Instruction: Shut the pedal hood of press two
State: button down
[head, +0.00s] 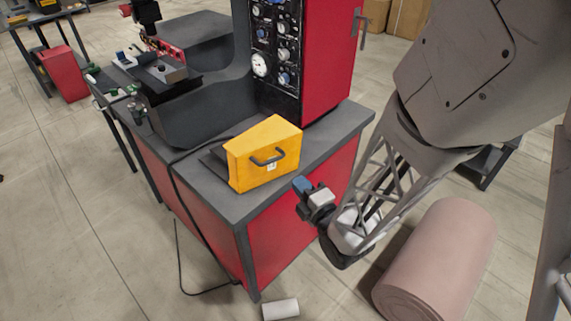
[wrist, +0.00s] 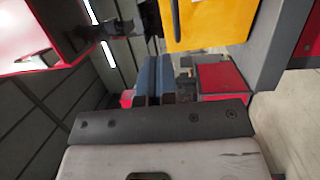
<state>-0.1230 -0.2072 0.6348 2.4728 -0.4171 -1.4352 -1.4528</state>
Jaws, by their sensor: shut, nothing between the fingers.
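The yellow pedal hood (head: 252,152) is a box-like cover with a dark handle (head: 267,158) on its front face. It sits on the grey bench top over a dark base plate (head: 214,160); I cannot tell how far open it stands. My gripper (head: 301,184) is shut and empty, in front of the bench edge, to the right of and lower than the handle, apart from it. In the wrist view the blue fingers (wrist: 153,80) are together, and part of the yellow hood (wrist: 222,20) with its handle (wrist: 175,20) shows at the top.
The dark press body with a red gauge cabinet (head: 330,55) stands behind the hood. A black cable (head: 185,190) runs over the bench edge to the floor. A small white roll (head: 281,309) lies on the floor.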

aim_at(268, 145)
jog(key=shift+x, duration=6.9)
jog(key=shift+w+r, duration=0.1)
jog(key=shift+r, duration=0.05)
jog(key=w+a+r+g+h, duration=0.1)
jog(key=w+a, duration=0.1)
jog(key=w+a+r+g+h, duration=0.1)
jog(key=w+a, duration=0.1)
jog(key=w+a+r+n+g+h, duration=0.1)
jog(key=a+g, duration=0.1)
jog(key=shift+w+r, duration=0.4)
jog(key=w+a+f+g+h, duration=0.3)
jog(key=w+a+g, duration=0.1)
jog(key=w+a, duration=0.3)
jog(key=w+a+f+n+g+h, duration=0.1)
jog(key=w+a+f+g+h, duration=0.3)
jog(key=w+a, duration=0.2)
jog(key=shift+w+a+f+n, duration=0.25)
jog(key=shift+w+a+n, duration=0.05)
jog(key=shift+w+a, duration=0.15)
